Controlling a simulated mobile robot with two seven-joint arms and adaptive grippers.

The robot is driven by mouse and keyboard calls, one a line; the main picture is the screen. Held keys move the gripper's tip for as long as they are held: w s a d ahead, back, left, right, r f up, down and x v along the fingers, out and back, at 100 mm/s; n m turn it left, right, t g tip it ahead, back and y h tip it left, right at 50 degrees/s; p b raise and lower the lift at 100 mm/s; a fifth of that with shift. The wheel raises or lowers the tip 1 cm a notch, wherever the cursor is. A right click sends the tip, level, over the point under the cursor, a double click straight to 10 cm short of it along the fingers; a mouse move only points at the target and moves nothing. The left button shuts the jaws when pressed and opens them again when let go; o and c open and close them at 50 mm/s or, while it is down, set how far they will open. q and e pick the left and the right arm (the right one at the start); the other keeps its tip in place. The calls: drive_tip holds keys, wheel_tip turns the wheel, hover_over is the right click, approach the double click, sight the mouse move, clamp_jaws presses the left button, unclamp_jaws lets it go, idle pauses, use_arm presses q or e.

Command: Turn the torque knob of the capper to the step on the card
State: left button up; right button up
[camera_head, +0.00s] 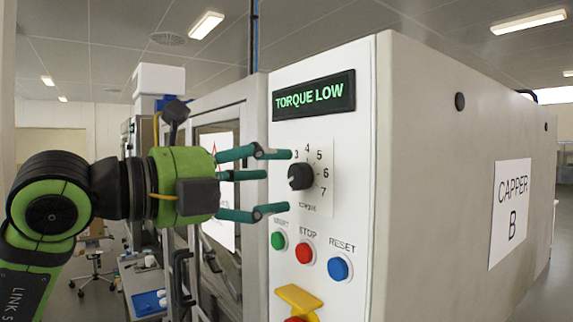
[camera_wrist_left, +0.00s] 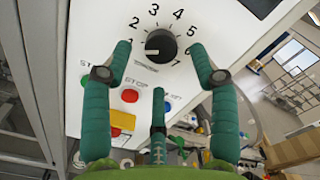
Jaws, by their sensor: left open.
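The torque knob (camera_head: 301,176) is a round black knob on the white front panel of the capper (camera_head: 345,150), with printed numbers around it. In the left wrist view the knob (camera_wrist_left: 160,46) has a white mark pointing left, on the low-number side; a fingertip partly covers the scale there. The display (camera_head: 314,95) reads "TORQUE LOW" in green. My left gripper (camera_head: 279,181) is open, its green fingers pointing at the panel around the knob. In the left wrist view its fingertips (camera_wrist_left: 160,62) stand apart from the knob. I cannot make out a card naming a step.
Below the knob are a green button (camera_head: 278,240), a red stop button (camera_head: 305,253) and a blue reset button (camera_head: 338,267). A yellow piece (camera_head: 298,298) juts out lower down. A sheet reading "CAPPER B" (camera_head: 510,212) is on the side wall.

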sight(295, 178)
use_arm(q)
drive_tip(key=p+x, duration=0.1)
drive_tip(key=x, duration=0.2)
drive_tip(key=shift+d+r, duration=0.15)
drive_tip(key=shift+w+d, duration=0.1)
use_arm(e)
wheel_tip(295, 178, up, 2)
drive_tip(key=shift+r, duration=0.1)
use_arm(q)
drive_tip(key=shift+c, duration=0.4)
drive_tip(key=c, duration=1.1)
drive_tip(key=shift+o, duration=0.2)
drive_tip(key=shift+f, duration=0.2)
use_arm(e)
drive_tip(key=shift+w+f, duration=0.1)
drive_tip(key=shift+f, duration=0.1)
